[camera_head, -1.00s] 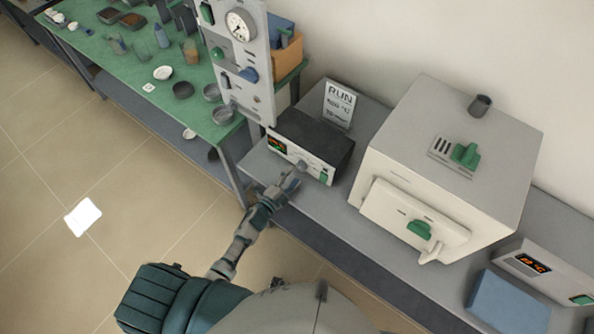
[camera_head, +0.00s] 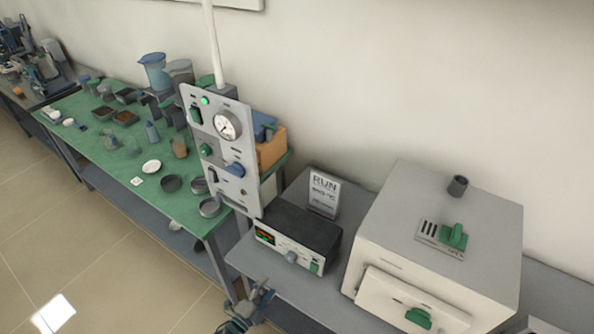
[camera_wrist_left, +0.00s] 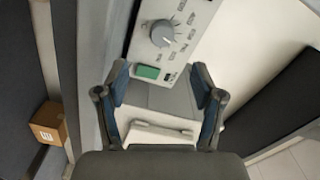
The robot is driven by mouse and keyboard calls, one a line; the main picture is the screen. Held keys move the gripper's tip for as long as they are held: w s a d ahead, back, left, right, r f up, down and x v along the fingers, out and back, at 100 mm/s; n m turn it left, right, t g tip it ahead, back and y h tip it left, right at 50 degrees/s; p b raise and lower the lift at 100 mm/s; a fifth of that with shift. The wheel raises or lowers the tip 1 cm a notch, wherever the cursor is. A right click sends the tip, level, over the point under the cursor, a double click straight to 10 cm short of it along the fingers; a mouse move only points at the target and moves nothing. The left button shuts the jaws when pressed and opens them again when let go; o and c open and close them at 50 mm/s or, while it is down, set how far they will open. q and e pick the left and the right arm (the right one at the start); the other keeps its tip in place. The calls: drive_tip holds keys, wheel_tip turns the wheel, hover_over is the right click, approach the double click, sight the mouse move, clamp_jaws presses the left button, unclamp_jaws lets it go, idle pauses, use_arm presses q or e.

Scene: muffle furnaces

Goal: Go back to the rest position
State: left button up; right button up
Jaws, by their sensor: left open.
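My left gripper (camera_head: 258,297) shows at the bottom of the head view, below the front of the black-and-white controller box (camera_head: 300,235). In the left wrist view the left gripper (camera_wrist_left: 160,85) is open, with its two fingers apart and nothing between them. The controller's grey knob (camera_wrist_left: 163,33) and green switch (camera_wrist_left: 147,72) lie ahead of the fingers, apart from them as far as I can tell. My right gripper is not in view.
The muffle furnace (camera_head: 400,225) stands right of the controller on the grey bench (camera_head: 262,268). A gauge panel (camera_head: 222,150) stands to the left. The green table (camera_head: 105,155) holds dishes and beakers. A cardboard box (camera_wrist_left: 48,123) shows low in the wrist view.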

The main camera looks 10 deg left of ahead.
use_arm(q)
drive_tip(key=s+a+f+n+g+y, duration=0.2)
drive_tip(key=s+f+n+g, duration=0.3)
drive_tip(key=f, duration=0.8)
drive_tip(key=s+a+f+n+g+y, duration=0.1)
drive_tip(key=s+f+n+g+y, duration=0.2)
drive_tip(key=s+f, duration=0.75)
drive_tip(key=s+f+n+g, duration=0.2)
drive_tip(key=s+f, duration=0.3)
drive_tip(key=s, duration=0.3)
drive_tip(key=s+f+n+g, duration=0.3)
drive_tip(key=s+f, duration=0.3)
drive_tip(key=s, duration=0.3)
drive_tip(key=s+f+n+g+y, duration=0.1)
drive_tip(key=s+f+n+g, duration=0.1)
drive_tip(key=s+f, duration=0.4)
drive_tip(key=s+g, duration=0.1)
drive_tip(key=s, duration=0.2)
drive_tip(key=shift+s+a+f+n, duration=0.25)
drive_tip(key=shift+a+n, duration=0.05)
drive_tip(key=shift+n, duration=0.1)
